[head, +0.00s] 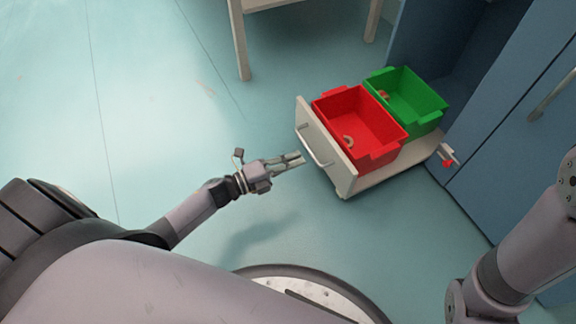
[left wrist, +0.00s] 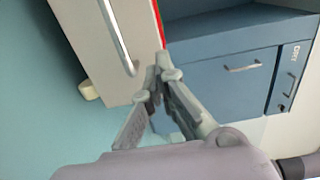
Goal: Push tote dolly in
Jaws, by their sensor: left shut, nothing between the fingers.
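The tote dolly (head: 325,152) is a low cream platform with an upright front panel and a metal bar handle (head: 316,148). It carries a red tote (head: 372,125) and a green tote (head: 423,103), each with a small ring-like item inside. It stands partly out of an opening in the blue cabinet. My left gripper (head: 300,158) is shut and empty, close to the front panel by the handle. In the left wrist view the gripper (left wrist: 158,80) shows in front of the cream panel (left wrist: 95,45); contact cannot be told. My right gripper is not seen.
Blue cabinets (head: 515,130) line the right side, with a handle on one door. A small red and grey item (head: 447,157) sits at the dolly's right edge. A pale table (head: 243,45) stands at the back. The floor at left is clear.

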